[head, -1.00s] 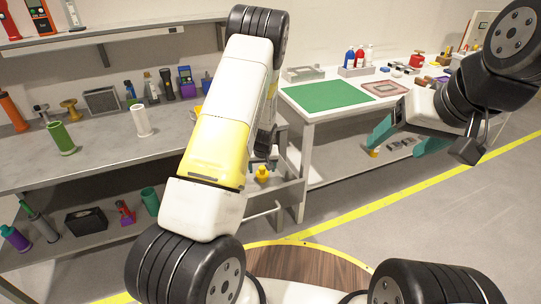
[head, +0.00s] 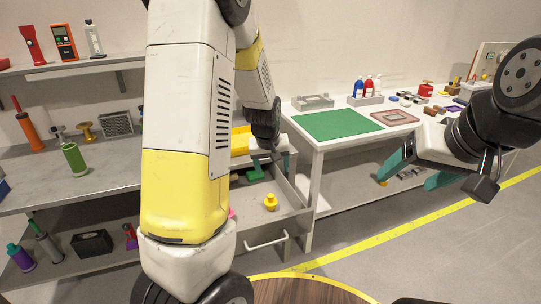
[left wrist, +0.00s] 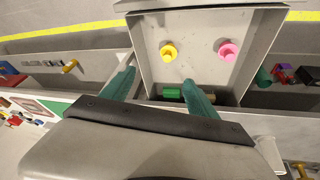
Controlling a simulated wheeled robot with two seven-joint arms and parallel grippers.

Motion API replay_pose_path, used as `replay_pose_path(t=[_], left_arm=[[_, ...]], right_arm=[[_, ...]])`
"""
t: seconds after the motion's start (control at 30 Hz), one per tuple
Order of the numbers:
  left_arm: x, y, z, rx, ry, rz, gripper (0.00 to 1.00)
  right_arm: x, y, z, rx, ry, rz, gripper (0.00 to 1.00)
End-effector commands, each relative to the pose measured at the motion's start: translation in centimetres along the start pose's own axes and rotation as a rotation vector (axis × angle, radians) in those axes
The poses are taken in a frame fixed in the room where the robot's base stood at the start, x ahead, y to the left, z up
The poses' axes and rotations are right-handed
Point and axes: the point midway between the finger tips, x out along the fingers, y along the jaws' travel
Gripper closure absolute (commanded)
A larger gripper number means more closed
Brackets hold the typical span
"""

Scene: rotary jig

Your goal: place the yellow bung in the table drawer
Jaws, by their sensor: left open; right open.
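The yellow bung (head: 270,202) stands upright on the floor of the pulled-out table drawer (head: 285,220). In the left wrist view the yellow bung (left wrist: 168,51) sits inside the drawer (left wrist: 198,72), left of a pink bung (left wrist: 228,50). My left gripper (head: 270,168) is open over the back part of the drawer, apart from the yellow bung. Its teal fingers (left wrist: 160,80) show nothing held between them. My right gripper (head: 405,183) is open and empty, in front of the white table at the right.
A green block (left wrist: 172,93) lies near the drawer's edge in the left wrist view. A grey shelf unit (head: 105,165) with several tools stands at the left. A white table (head: 312,140) with a green mat (head: 338,124) stands at the right. The floor at the right is clear.

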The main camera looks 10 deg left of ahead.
Motion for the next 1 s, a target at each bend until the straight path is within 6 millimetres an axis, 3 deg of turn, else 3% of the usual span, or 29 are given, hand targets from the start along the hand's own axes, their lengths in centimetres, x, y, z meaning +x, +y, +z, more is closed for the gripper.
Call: replay_pose_path(t=[0.03,0.2,0.4,0.5,0.7,1.0], left_arm=[[-3.1,0.1,0.2,-0.001,0.01,0.036,0.31],[-11.7,0.2,2.9,0.048,0.022,0.127,0.31],[-20.4,-0.5,7.8,0.143,0.066,0.196,0.31],[-23.6,-1.0,10.6,0.197,0.092,0.209,0.31],[-26.8,-1.8,14.8,0.272,0.129,0.207,0.31],[-27.4,-2.0,16.0,0.295,0.136,0.202,0.31]], right_arm=[[0.0,0.0,0.0,0.0,0.0,0.0,0.26],[0.0,0.0,0.0,0.0,0.0,0.0,0.26],[0.0,0.0,0.0,0.0,0.0,0.0,0.26],[0.0,0.0,0.0,0.0,0.0,0.0,0.26],[0.0,0.0,0.0,0.0,0.0,0.0,0.26],[0.0,0.0,0.0,0.0,0.0,0.0,0.26]])
